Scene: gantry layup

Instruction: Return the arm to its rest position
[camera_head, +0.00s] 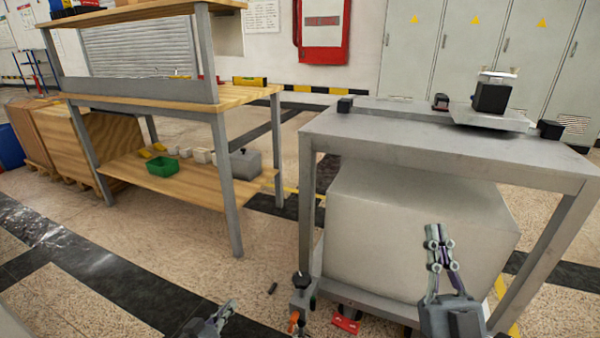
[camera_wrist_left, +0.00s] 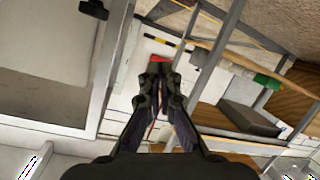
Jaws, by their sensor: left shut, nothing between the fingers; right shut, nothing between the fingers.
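My left gripper (camera_head: 226,312) shows at the bottom edge of the head view, left of the grey metal table (camera_head: 420,145), low and mostly cut off by the frame. In the left wrist view its two dark fingers (camera_wrist_left: 160,78) are close together with nothing held between them. My right gripper (camera_head: 436,232) is in front of the large pale box under the table in the head view. It points upward with its fingers together and empty. Most of both arms is out of view.
A wooden workbench (camera_head: 240,95) stands to the left, with a green bin (camera_head: 164,167) on its lower shelf. A pale box (camera_head: 415,230) sits under the metal table. A black block (camera_head: 491,97) is on a plate on top.

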